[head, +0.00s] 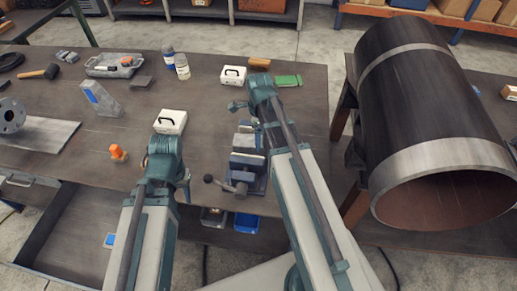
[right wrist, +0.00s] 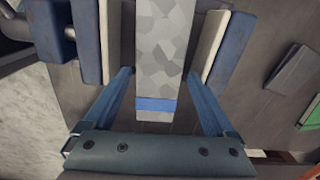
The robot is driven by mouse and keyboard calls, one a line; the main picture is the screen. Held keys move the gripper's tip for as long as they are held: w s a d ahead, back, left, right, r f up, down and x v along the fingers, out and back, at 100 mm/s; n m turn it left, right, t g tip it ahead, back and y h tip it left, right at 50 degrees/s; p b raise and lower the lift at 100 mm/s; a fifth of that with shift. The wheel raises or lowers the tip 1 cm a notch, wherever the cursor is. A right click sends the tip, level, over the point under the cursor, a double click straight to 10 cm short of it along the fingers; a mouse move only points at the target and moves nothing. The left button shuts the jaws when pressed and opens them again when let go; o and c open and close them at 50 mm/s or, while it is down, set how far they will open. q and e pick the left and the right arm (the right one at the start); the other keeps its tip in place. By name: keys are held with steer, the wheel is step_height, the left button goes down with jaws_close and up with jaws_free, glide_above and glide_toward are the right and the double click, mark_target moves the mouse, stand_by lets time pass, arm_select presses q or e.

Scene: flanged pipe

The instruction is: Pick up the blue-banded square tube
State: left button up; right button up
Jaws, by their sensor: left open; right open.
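The blue-banded square tube (right wrist: 166,60) is a mottled grey bar with a blue band near its lower end in the right wrist view. It stands out between the pale-faced jaws of the blue vise (right wrist: 220,50). My right gripper (right wrist: 159,73) is open, one finger on each side of the tube, with gaps on both sides. In the head view the vise (head: 246,165) sits at the bench's front edge, and my right arm hides the tube there. My left gripper (head: 168,163) is left of the vise; its fingers are hard to make out.
White boxes (head: 171,121) and (head: 233,75), an orange object (head: 118,153) and a grey piece with a blue label (head: 100,98) lie on the bench (head: 215,110). A green pad (head: 288,80) lies behind the vise.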

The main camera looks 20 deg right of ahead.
step_height(320, 180, down, 4)
steer(key=b, duration=0.2)
steer(key=shift+a+r+b, duration=0.1)
steer(key=shift+r+b, duration=0.05)
steer(key=shift+b, duration=0.2)
steer(key=shift+r, duration=0.1)
jaws_close()
